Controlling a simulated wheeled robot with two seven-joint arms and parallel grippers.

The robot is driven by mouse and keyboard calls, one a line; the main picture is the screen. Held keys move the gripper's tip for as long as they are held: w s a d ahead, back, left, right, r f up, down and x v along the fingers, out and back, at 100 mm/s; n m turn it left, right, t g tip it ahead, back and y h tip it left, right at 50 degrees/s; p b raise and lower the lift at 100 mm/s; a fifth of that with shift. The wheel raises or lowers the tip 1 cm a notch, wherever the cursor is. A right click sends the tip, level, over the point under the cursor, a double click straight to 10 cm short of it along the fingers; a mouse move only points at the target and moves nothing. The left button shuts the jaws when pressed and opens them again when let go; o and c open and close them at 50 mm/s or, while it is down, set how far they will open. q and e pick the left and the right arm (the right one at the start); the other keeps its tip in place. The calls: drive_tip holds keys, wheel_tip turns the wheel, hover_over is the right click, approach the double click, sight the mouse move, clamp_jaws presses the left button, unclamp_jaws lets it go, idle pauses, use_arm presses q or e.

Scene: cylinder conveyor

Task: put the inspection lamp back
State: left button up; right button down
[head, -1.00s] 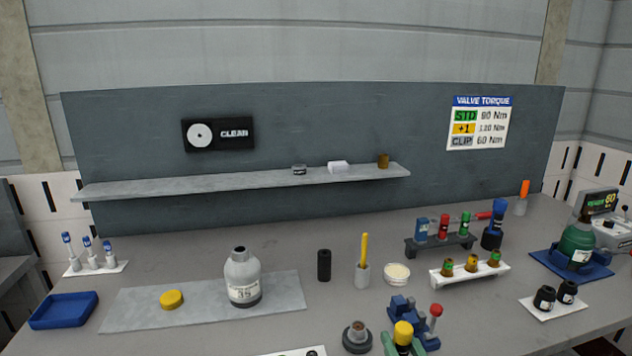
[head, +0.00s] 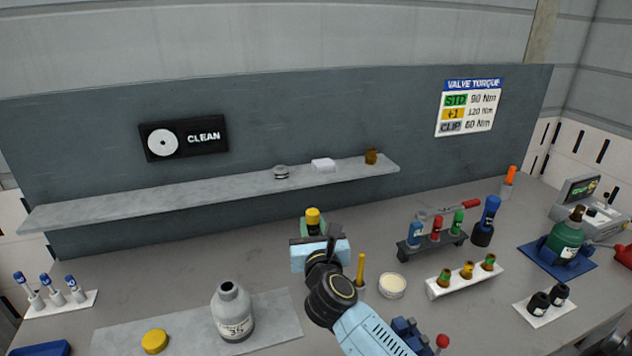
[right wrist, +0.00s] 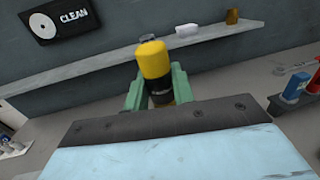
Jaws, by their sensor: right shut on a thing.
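The inspection lamp, as I take it, is a short cylinder with a yellow top and a black body. It shows in the head view (head: 313,215) and large in the right wrist view (right wrist: 153,62). My right gripper (head: 312,227) has green fingers, also seen in the right wrist view (right wrist: 153,88), shut on the lamp's black body from both sides. The lamp looks roughly upright, held above the bench in front of the back panel. Its lower end is hidden by my gripper. My left gripper is not in view.
A grey shelf (head: 215,191) runs along the back panel, with small items on it. A grey bottle (head: 232,312) stands left of my arm. A yellow pencil-like stick (head: 361,268), a cream dish (head: 392,285) and a dark rack of coloured cylinders (head: 430,247) stand to the right.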

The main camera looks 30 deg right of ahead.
sight(316, 209)
drive_tip(key=shift+m+g+h, duration=0.4)
drive_tip(key=shift+m+h, duration=0.1)
drive_tip(key=w+d+r, duration=0.1)
drive_tip(key=w+d+r+p, duration=0.1)
drive_tip(key=r, duration=0.1)
drive_tip(key=shift+w+d+f+b, duration=0.15)
drive_tip(key=shift+d+f+b, duration=0.1)
drive_tip(key=shift+f, duration=0.15)
drive_tip(key=shift+w+d+f+b, duration=0.15)
drive_tip(key=shift+f+b, duration=0.1)
drive_tip(key=shift+f, duration=0.15)
wheel_tip(316, 209, down, 3)
drive_tip(key=b, duration=0.3)
drive_tip(key=shift+f+b, duration=0.2)
drive_tip(key=shift+b, duration=0.15)
drive_tip(key=shift+f+b, duration=0.4)
drive_tip(key=shift+f, duration=0.25)
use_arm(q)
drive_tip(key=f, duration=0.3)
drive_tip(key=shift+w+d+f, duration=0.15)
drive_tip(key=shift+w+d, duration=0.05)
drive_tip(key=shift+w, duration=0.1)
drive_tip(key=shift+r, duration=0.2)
use_arm(e)
drive_tip(key=shift+s, duration=0.15)
